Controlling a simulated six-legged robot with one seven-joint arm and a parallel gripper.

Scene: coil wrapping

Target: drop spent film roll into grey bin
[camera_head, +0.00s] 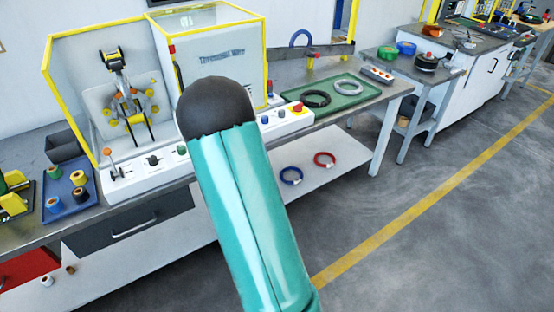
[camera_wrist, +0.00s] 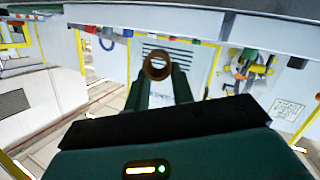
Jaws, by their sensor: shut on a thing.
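The spent film roll (camera_wrist: 157,66) shows in the wrist view as a brown ring with an open core, seen end-on. My gripper (camera_wrist: 158,80) is shut on it, with one dark green finger on each side. In the head view my green arm with its dark rounded joint fills the middle, and neither the gripper nor the held roll can be seen there. A dark grey bin (camera_head: 66,147) stands on the bench at the left, beside the yellow-framed wrapping machine (camera_head: 125,95). The held roll is away from any surface that I can make out.
A blue tray (camera_head: 86,205) with several small rolls lies in front of the bin. A white control panel (camera_head: 140,178) runs along the bench's front edge. A green tray (camera_head: 355,99) with two coils lies to the right. The floor at the right is clear.

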